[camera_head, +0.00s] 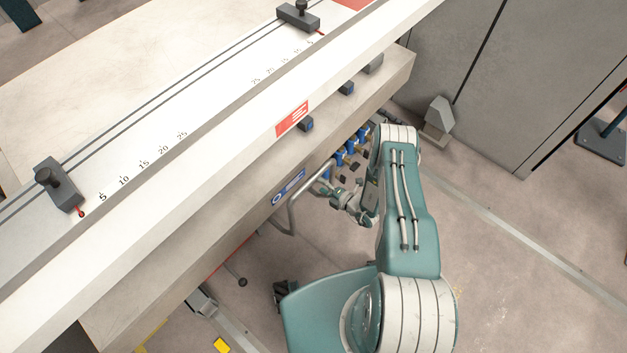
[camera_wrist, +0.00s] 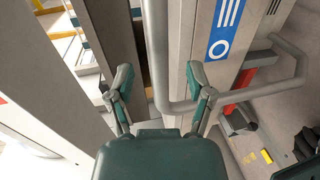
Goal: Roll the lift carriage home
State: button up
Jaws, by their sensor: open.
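A bent grey tube handle (camera_head: 291,214) sticks out below the front edge of the machine, by a blue-and-white label (camera_head: 288,188). In the wrist view the handle (camera_wrist: 159,55) runs down between my fingers, then bends right near the label (camera_wrist: 225,32). My gripper (camera_wrist: 160,76) is open, one finger on each side of the tube, with gaps showing. In the head view my gripper (camera_head: 328,188) is beside the handle, partly hidden by my arm. I cannot tell which part is the lift carriage; most of what lies under the machine is hidden.
The long machine beam (camera_head: 215,115) with a printed scale and two dark stops (camera_head: 60,186) lies above and left of my arm. Several blue fittings (camera_head: 352,147) sit under its edge. A grey cabinet (camera_head: 530,70) stands at upper right. Floor (camera_head: 530,290) at lower right is mostly clear.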

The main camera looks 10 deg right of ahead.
jog(key=v, duration=0.6)
jog(key=shift+s, duration=0.2)
jog(key=shift+d, duration=0.15)
